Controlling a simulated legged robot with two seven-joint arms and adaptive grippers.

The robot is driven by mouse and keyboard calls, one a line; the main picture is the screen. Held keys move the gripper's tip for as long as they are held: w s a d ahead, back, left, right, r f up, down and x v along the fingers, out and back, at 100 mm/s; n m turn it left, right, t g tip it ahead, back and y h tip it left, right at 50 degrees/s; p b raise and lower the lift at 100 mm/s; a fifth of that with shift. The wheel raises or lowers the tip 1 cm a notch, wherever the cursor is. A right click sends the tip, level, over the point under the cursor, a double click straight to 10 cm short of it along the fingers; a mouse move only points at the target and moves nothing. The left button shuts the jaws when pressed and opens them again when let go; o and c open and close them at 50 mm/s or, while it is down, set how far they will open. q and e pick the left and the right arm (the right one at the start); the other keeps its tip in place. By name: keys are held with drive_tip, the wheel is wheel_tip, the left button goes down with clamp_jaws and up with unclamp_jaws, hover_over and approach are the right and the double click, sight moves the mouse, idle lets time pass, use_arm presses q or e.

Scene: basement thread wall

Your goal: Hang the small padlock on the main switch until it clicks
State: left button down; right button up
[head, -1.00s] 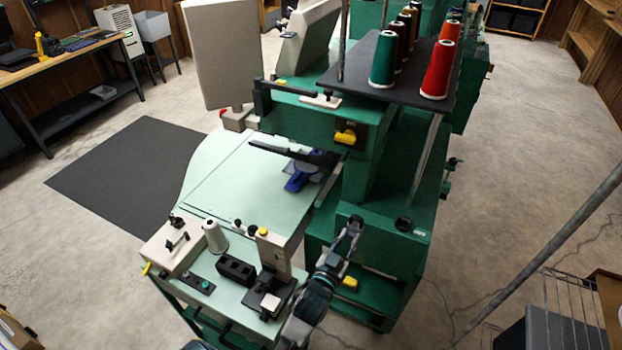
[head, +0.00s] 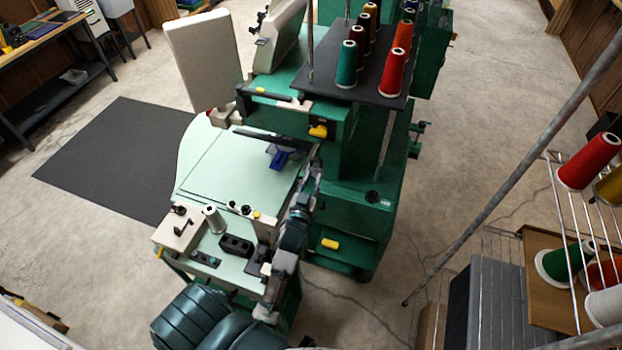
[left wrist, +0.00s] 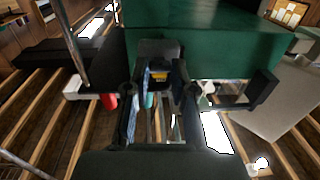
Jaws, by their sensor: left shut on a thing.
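My left gripper (head: 311,178) is at the right edge of the pale green machine table in the head view, in front of the green machine body. The padlock cannot be made out in the head view. A yellow handle on a dark mount (head: 318,131) sits on the green machine's front; I cannot tell if it is the main switch. The right gripper is not in view.
Thread cones (head: 393,73) stand on the machine's top shelf. A wire rack (head: 560,220) with cones and a slanting grey pole (head: 500,195) are at right. The floor beside the dark mat is open.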

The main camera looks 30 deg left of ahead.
sight(313, 164)
use_arm(q)
drive_tip(key=w+a+b, duration=0.1)
drive_tip(key=w+a+f+b, duration=0.1)
drive_tip(key=w+a, duration=0.2)
drive_tip(key=w, duration=0.1)
drive_tip(key=shift+w+a+f+b, duration=0.15)
drive_tip(key=shift+f+b, duration=0.2)
drive_tip(key=shift+b, duration=0.05)
drive_tip(key=shift+w+r, duration=0.1)
drive_tip(key=shift+w, duration=0.25)
drive_tip(key=shift+w+d+r+b, duration=0.2)
drive_tip(key=shift+w+b, duration=0.05)
drive_tip(key=shift+b, duration=0.15)
drive_tip(key=shift+w+d+f, duration=0.2)
drive_tip(key=shift+w+f, duration=0.05)
drive_tip(key=shift+w, duration=0.25)
drive_tip(key=shift+w+d+f, duration=0.2)
drive_tip(key=shift+w+f, duration=0.05)
drive_tip(key=shift+w, duration=0.25)
drive_tip(key=c, duration=0.9)
unclamp_jaws()
drive_tip(key=shift+s, duration=0.1)
drive_tip(key=shift+a+r, duration=0.1)
drive_tip(key=shift+a, duration=0.05)
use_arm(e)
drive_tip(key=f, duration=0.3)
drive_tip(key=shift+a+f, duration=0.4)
